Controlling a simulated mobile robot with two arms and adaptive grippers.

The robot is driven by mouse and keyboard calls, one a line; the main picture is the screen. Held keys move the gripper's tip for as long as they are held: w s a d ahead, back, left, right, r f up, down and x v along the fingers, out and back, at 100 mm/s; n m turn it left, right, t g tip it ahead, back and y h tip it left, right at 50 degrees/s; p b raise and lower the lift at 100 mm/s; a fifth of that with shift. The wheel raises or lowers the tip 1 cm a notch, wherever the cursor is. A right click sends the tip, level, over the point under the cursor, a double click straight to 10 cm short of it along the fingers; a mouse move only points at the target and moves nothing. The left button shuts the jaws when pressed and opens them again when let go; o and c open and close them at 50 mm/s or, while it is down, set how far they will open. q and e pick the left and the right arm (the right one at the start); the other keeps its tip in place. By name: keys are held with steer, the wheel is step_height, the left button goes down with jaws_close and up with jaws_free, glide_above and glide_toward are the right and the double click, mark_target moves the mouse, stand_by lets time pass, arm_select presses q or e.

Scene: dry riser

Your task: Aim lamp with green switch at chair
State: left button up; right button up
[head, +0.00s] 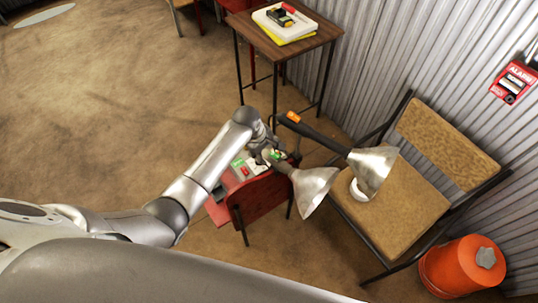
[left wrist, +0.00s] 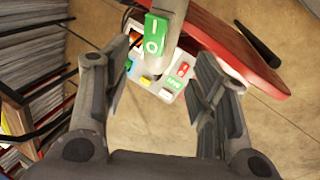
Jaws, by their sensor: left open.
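The lamp with the green switch has a metal shade (head: 313,190) on a dark neck, beside the near left edge of the chair seat in the head view. Its green switch, marked I and O, shows in the left wrist view (left wrist: 157,32), upright at the top, between my fingers. The chair (head: 404,208) has a brown seat, a matching backrest and a dark frame. My left gripper (head: 270,154) is at the lamp's switch end, open, with its fingers (left wrist: 162,70) on both sides of the lamp body. Contact cannot be told. My right gripper is out of view.
A second lamp (head: 372,168) with an orange switch (head: 293,117) hangs over the seat. An orange bucket (head: 455,267) and a small table (head: 284,48) stand near the corrugated wall. Floor at left is clear.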

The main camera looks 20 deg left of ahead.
mark_target(269, 154)
arm_select(q)
steer(key=shift+b+x, duration=0.5)
steer(key=shift+x, duration=2.45)
jaws_close()
